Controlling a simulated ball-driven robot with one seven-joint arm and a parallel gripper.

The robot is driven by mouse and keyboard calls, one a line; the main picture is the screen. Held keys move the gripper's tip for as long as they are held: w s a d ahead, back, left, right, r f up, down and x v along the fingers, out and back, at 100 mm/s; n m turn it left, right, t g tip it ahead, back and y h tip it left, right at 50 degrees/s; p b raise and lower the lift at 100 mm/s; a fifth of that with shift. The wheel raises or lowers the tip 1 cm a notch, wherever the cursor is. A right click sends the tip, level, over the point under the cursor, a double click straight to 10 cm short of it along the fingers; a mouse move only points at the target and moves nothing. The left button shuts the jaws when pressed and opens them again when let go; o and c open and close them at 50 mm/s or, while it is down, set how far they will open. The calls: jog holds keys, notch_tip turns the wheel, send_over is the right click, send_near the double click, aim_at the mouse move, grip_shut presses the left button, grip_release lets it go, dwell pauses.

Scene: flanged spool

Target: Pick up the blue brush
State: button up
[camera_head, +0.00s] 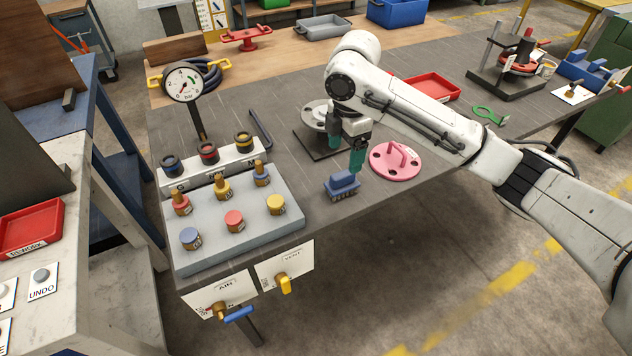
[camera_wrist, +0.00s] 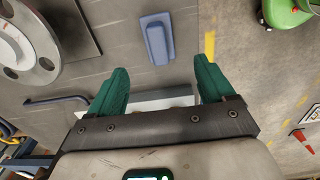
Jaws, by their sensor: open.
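The blue brush (camera_head: 342,186) lies on the dark grey table near its front edge, bristles down and handle block up. In the wrist view the brush (camera_wrist: 157,40) shows top-down, beyond the fingertips and roughly in line with the gap between them. My gripper (camera_head: 346,152) has two green fingers, spread apart and empty. It hangs just behind and above the brush, not visibly touching it. In the wrist view my gripper (camera_wrist: 162,70) frames bare table between its tips.
A grey flanged spool (camera_head: 316,112) stands behind my gripper, partly hidden. A pink disc with holes (camera_head: 394,165) lies right of the brush. A grey valve panel (camera_head: 234,222) with coloured knobs stands at left. The table's front edge is close to the brush.

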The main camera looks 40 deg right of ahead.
aim_at(343, 173)
notch_tip(343, 173, down, 11)
jog(key=shift+w+d+r+p, duration=0.1)
jog(key=shift+d+p, duration=0.05)
jog(key=shift+p, duration=0.45)
jog(key=shift+c, duration=0.3)
jog(key=c, duration=1.1)
jog(key=shift+r, duration=0.1)
jog(key=shift+r, duration=0.55)
jog(key=s+r, duration=0.4)
jog(key=s+a+r+b, duration=0.1)
jog(key=s+r, duration=0.3)
jog(key=s, duration=0.1)
jog(key=s+r, duration=0.3)
jog(key=s, duration=0.2)
jog(key=shift+a+r+b, duration=0.3)
jog(key=shift+r+b, duration=0.05)
jog(key=shift+r, duration=0.05)
